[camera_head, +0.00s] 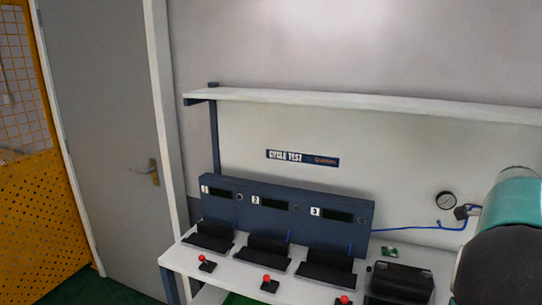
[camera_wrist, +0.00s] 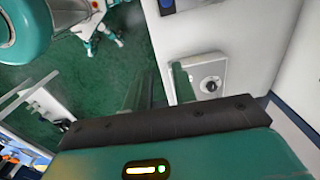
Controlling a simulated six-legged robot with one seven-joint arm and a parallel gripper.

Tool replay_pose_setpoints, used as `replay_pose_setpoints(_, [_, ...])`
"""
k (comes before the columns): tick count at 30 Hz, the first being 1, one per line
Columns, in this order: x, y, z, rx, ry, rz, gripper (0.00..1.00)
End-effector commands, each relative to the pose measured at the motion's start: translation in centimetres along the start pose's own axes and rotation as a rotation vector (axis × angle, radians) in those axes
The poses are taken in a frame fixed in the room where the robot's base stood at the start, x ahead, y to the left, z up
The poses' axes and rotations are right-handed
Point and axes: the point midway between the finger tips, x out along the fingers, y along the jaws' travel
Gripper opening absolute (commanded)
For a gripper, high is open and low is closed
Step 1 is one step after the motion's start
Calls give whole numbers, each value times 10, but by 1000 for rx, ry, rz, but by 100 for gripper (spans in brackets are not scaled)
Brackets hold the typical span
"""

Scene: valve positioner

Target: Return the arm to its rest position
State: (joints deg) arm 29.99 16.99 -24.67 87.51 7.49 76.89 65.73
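In the wrist view my gripper (camera_wrist: 160,86) points away from the camera beyond a dark bolted strip and a teal housing with a lit bar. Its two narrow fingers stand a little apart, and I see nothing between them. The right finger overlaps a white panel with a black knob (camera_wrist: 210,85). I cannot tell whether it touches the panel. In the head view a teal and black part of my arm (camera_head: 505,240) fills the lower right, and the gripper is not seen there.
A white bench (camera_head: 187,258) carries a dark blue numbered test console (camera_head: 275,217), black stands and red-knobbed joysticks (camera_head: 269,284). A shelf (camera_head: 350,99) runs above it. A grey door (camera_head: 105,130) and yellow mesh (camera_head: 35,215) are left.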

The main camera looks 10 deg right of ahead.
Motion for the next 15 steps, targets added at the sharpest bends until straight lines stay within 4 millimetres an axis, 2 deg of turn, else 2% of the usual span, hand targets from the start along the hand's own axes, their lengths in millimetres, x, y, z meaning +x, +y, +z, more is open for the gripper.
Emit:
replay_pose_setpoints(2, [0, 0, 4, -14, -3, -2, 27])
replay_pose_setpoints(11, [-16, 17, 67, -285, -24, -72, 27])
replay_pose_setpoints(15, [-23, 34, 101, -447, -30, -113, 27])
